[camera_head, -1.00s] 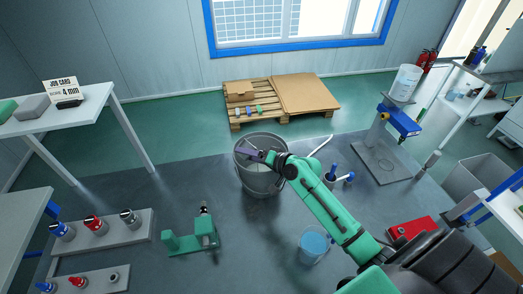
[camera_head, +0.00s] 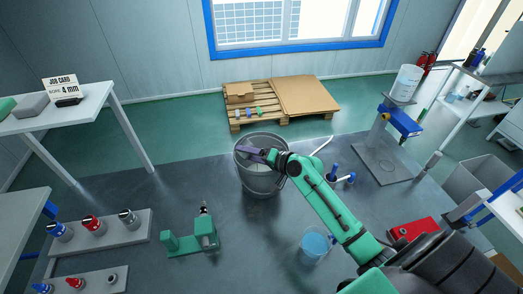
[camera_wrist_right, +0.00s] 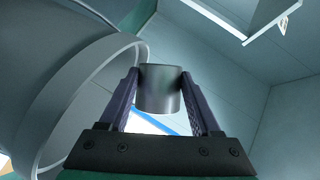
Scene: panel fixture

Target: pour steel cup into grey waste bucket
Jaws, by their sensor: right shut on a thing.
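The grey waste bucket (camera_head: 262,184) stands on the dark bench in the middle of the head view. Its curved rim also fills the left of the right wrist view (camera_wrist_right: 75,90). My right gripper (camera_head: 255,153) is over the bucket's mouth. In the wrist view its two fingers (camera_wrist_right: 165,95) are shut on the steel cup (camera_wrist_right: 160,88), one on each side. The cup's inside and contents are hidden in this view. In the head view the cup is too small and covered to make out. My left gripper is not in view.
A clear bucket of blue liquid (camera_head: 314,245) stands near my right forearm. A green fixture (camera_head: 195,238) and a rack of knobs (camera_head: 97,232) are at the left. A grey stand (camera_head: 385,160) and a red box (camera_head: 412,230) are at the right.

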